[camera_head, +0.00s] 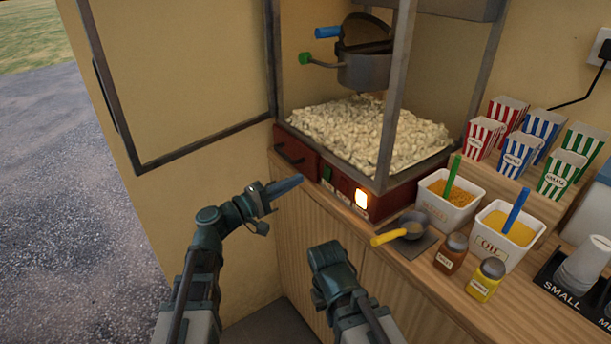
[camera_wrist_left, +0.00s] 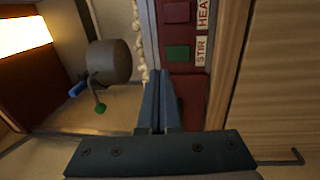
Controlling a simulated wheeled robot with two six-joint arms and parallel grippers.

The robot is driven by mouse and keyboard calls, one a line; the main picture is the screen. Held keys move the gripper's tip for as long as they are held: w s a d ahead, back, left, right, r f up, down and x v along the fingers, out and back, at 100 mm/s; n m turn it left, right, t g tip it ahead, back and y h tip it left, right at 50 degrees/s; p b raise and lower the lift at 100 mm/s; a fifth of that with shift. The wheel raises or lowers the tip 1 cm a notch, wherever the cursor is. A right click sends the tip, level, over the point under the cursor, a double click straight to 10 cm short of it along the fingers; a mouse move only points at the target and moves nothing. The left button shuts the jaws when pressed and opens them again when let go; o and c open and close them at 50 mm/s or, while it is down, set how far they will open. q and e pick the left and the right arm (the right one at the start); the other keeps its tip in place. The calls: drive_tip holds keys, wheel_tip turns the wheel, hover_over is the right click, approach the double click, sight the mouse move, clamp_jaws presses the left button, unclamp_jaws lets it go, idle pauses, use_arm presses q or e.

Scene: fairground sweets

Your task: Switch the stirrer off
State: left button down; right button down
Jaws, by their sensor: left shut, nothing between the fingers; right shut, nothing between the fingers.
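The popcorn machine's red control panel (camera_head: 376,206) is on the front of its base. The green stir switch (camera_head: 327,173) sits at its left part. In the left wrist view the green switch (camera_wrist_left: 178,53) is beside the label STIR (camera_wrist_left: 201,51), with a red switch (camera_wrist_left: 176,12) by the label HEAT. Whether the stirrer is turning cannot be told. My left gripper (camera_head: 297,182) is shut and empty, just left of the green switch and apart from it. Its closed fingers (camera_wrist_left: 159,88) point towards the panel. My right gripper (camera_head: 328,252) is low in front of the counter, shut and empty.
The kettle (camera_head: 364,71) hangs above heaped popcorn (camera_head: 370,130). A glowing light (camera_head: 361,197) is on the panel. A drawer (camera_head: 294,153) is left of the switches. A yellow-handled scoop (camera_head: 390,237), tubs and shakers stand to the right. The open glass door (camera_head: 205,148) swings out left.

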use_arm(q)
drive_tip(key=v, duration=0.6)
drive_tip(key=shift+r+p, duration=0.3)
drive_tip(key=shift+r, duration=0.4)
drive_tip(key=shift+s+a, duration=0.1)
drive_tip(key=shift+a, duration=0.05)
drive_tip(key=s+d+f+m+g+y+p, duration=0.65)
drive_tip(key=s+d+f+g, duration=0.25)
drive_tip(key=s+d+f, duration=0.15)
drive_tip(key=s+a+f+m+g+y+p, duration=0.2)
drive_tip(key=s+a+m+y+p, duration=0.2)
drive_tip(key=s+a+y, duration=0.3)
drive_tip(key=shift+s+a+f+g+y+p, duration=0.4)
drive_tip(key=shift+s+y, duration=0.3)
drive_tip(key=shift+y, duration=1.05)
